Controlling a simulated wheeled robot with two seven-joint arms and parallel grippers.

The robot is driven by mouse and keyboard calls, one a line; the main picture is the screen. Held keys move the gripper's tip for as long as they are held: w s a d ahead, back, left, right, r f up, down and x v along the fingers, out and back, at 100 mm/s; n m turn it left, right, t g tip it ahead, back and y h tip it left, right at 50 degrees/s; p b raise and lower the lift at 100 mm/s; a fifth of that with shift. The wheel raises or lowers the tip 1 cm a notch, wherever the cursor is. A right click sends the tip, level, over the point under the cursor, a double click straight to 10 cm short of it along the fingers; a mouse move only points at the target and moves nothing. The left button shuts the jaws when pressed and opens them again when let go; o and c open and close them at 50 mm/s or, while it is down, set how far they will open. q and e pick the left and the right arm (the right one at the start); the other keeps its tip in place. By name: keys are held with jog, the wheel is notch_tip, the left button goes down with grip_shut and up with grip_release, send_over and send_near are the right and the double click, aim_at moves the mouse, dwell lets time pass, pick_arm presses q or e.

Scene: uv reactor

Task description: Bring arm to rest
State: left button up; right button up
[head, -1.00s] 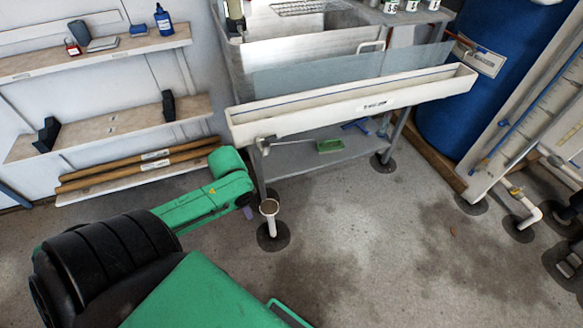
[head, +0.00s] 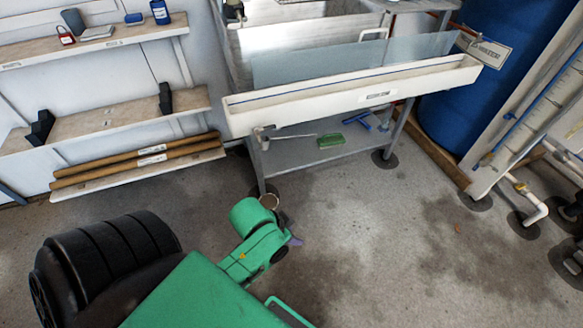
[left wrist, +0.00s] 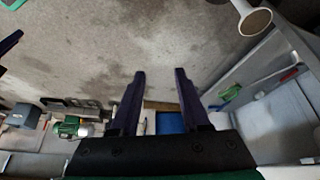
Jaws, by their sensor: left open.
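My left arm is bent close to my green body in the head view. Its left gripper (head: 294,241) shows only as a small purple fingertip beyond the green wrist, over bare floor. In the left wrist view the left gripper (left wrist: 160,72) has its two dark purple fingers apart with nothing between them. A dark purple piece at the left edge of that view looks like part of my right gripper; its jaws cannot be made out.
A white drain cup (left wrist: 255,21) stands close by; my wrist partly hides it in the head view. The metal bench with a white trough (head: 350,97) is beyond. Wooden shelves (head: 110,120) line the left wall. A blue barrel (head: 450,115) stands right. Floor (head: 360,220) is clear.

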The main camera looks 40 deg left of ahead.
pick_arm(q)
jog(key=s+a+f+n+g+y, duration=0.1)
jog(key=s+f+g, duration=0.15)
jog(key=f, duration=0.65)
jog(key=s+a+f+g, duration=0.1)
jog(key=s+f, duration=0.3)
jog(key=f, duration=0.5)
jog(key=s+a+r+p, duration=0.2)
jog(key=s+p, duration=0.5)
jog(key=p, duration=0.4)
jog(key=s+a+r+p, duration=0.2)
jog(key=s+r+p, duration=0.2)
jog(key=s+p, duration=0.4)
jog(key=p, duration=0.4)
jog(key=shift+a+r+y, duration=0.2)
jog(key=shift+r+y, duration=0.2)
pick_arm(e)
jog(key=s+d+r, duration=0.1)
jog(key=s+r, duration=0.3)
jog(key=s, duration=0.3)
jog(key=s+d+r, duration=0.2)
jog(key=s+r, duration=0.3)
jog(key=s, duration=0.2)
jog(key=shift+s+d+r+n, duration=0.15)
jog(key=shift+s+d+n, duration=0.05)
jog(key=shift+d+n, duration=0.1)
pick_arm(q)
jog(key=shift+g, duration=0.25)
